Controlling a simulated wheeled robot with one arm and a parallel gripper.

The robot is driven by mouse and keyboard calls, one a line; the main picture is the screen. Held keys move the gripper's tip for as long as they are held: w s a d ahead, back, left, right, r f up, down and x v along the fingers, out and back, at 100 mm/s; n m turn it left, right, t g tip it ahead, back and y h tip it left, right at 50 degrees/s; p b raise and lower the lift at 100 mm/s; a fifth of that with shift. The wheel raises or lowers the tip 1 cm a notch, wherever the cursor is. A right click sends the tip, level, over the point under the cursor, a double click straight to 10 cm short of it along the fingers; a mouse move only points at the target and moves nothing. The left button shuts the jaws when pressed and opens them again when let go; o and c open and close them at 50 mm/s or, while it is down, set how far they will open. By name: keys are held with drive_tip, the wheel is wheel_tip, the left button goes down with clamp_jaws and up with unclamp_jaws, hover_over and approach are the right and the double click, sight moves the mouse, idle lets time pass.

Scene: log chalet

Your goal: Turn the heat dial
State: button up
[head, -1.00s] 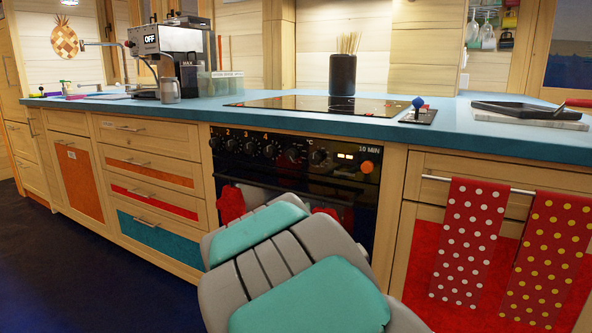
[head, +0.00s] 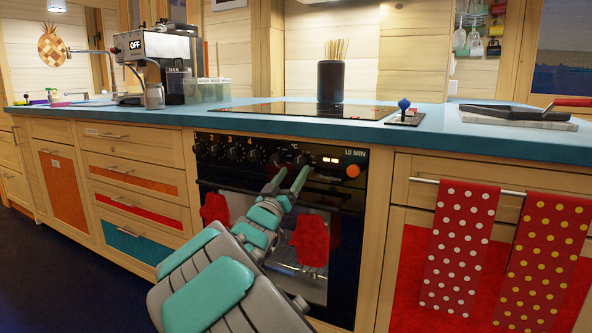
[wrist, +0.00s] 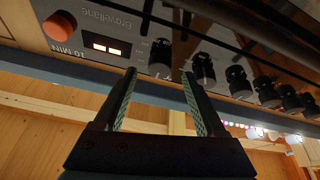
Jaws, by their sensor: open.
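The oven's black control panel (head: 345,160) carries a row of black dials, with a °C mark above the rightmost one. That heat dial (wrist: 161,56) shows in the upside-down wrist view, between the display and the other dials. My gripper (head: 293,174) is open and empty in front of the panel. In the wrist view its fingertips (wrist: 158,74) are spread to either side of the heat dial's line, apparently just short of it; whether they touch it I cannot tell. In the head view my gripper partly hides the heat dial.
Red oven mitts (head: 312,240) hang on the oven door handle beside my arm. The blue countertop edge (head: 400,134) runs above the panel. An orange button (head: 353,171) and lit display (head: 333,160) sit right of the dials. Dotted towels (head: 460,245) hang at right.

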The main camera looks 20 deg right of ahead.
sight(298, 165)
drive_tip(key=shift+x, duration=1.55)
clamp_jaws()
